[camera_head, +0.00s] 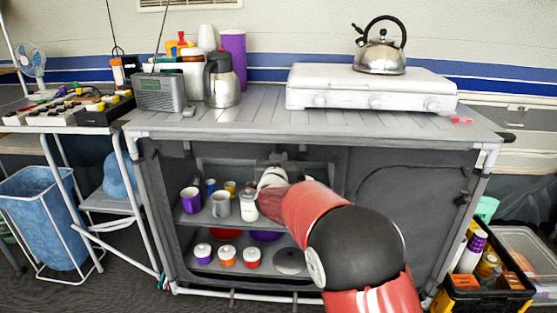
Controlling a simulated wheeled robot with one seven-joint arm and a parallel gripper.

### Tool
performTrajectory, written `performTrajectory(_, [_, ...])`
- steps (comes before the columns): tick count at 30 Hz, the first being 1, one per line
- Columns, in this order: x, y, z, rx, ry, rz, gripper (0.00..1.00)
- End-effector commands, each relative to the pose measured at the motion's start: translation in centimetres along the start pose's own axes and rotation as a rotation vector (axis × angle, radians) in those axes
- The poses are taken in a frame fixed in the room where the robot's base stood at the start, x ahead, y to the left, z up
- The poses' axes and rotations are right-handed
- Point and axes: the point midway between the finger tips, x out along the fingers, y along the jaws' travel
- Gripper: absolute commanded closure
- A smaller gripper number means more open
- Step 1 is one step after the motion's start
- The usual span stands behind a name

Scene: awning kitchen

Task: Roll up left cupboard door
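The grey camping cupboard (310,133) stands ahead, and its left compartment is open to view. I cannot make out the left door as a separate sheet; dark grey fabric edges the opening, and my arm covers part of it. The right door (410,210) is dark fabric with a curved seam and looks closed. My gripper (274,172) is at the upper part of the left opening, below the worktop. Its fingers are small and mostly hidden by my red arm, so whether they hold fabric is unclear.
Shelves inside hold a purple mug (190,200), a grey mug (221,204), a white jar (249,207) and several lidded jars, close to my gripper. A stove (370,90) with a kettle (380,52) is on top. A crate (485,296) stands right, a blue bin (42,220) left.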

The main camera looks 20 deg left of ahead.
Motion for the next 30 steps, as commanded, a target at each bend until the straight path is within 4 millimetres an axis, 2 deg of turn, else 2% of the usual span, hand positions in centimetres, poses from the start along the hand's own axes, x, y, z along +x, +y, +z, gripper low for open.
performTrajectory(1, [0.1, 0.0, -0.9, 0.003, 0.015, 0.000, 0.74])
performTrajectory(5, [0.0, 0.0, -0.7, 0.003, 0.011, 0.000, 0.58])
performTrajectory(14, [-0.2, 0.0, -0.4, 0.002, 0.006, 0.000, 0.58])
performTrajectory(17, [-1.2, -0.1, -0.4, 0.003, 0.007, -0.001, 0.58])
performTrajectory(24, [-5.4, -0.1, -0.3, 0.003, 0.007, -0.002, 0.58])
performTrajectory(30, [-7.5, 0.0, -0.4, 0.003, 0.009, 0.000, 0.58])
